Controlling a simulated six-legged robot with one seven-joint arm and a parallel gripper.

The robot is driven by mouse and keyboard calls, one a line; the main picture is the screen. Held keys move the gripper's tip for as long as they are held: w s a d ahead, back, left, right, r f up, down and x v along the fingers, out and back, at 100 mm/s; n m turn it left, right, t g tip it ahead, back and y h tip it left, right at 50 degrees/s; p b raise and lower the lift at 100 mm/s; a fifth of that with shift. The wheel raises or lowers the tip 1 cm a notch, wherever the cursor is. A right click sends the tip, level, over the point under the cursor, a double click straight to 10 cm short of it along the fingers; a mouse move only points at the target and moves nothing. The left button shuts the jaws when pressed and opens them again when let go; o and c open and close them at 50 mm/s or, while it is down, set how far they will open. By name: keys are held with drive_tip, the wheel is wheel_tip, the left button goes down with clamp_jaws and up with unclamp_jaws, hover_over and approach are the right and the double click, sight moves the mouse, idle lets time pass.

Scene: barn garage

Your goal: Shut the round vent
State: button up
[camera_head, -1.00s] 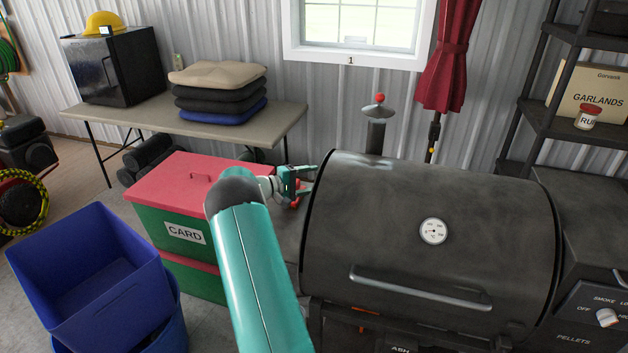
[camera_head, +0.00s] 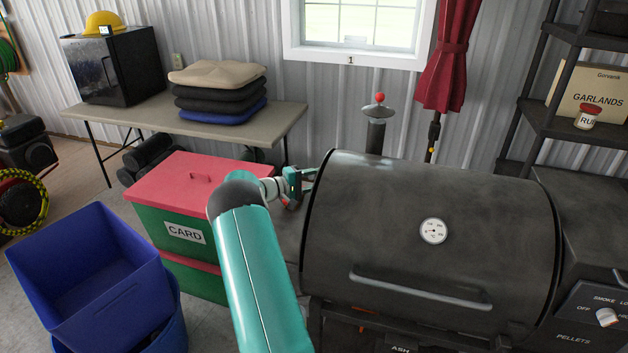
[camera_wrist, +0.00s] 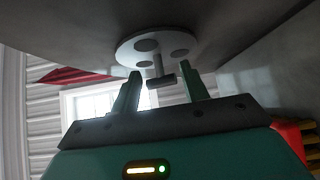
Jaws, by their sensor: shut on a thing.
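The round vent (camera_wrist: 128,47) is a pale grey disc on the dark end wall of the grill, at the top middle of the wrist view. Several dark round holes show in it. A short stem with a dark crossbar handle (camera_wrist: 161,80) stands out from its centre. My gripper (camera_wrist: 161,85) is shut on this handle, with one green finger on each side. In the head view my gripper (camera_head: 312,179) is at the left end of the grill (camera_head: 385,195). The vent is hidden there behind the grill's edge.
The grill's chimney with a red-knobbed cap (camera_head: 378,115) stands just behind it. A folding table (camera_head: 120,115) stands behind.

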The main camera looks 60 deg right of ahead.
drive_tip(key=m+g+h, duration=0.1)
drive_tip(key=m, duration=0.1)
drive_tip(key=shift+w+m+g+h, duration=0.1)
drive_tip(key=shift+m+g+h, duration=0.3)
drive_tip(key=o, duration=0.9)
drive_tip(key=shift+f, duration=0.1)
drive_tip(key=shift+a, duration=0.1)
drive_tip(key=v, duration=1.3)
drive_tip(key=shift+w+a, duration=0.15)
drive_tip(key=shift+a, duration=0.15)
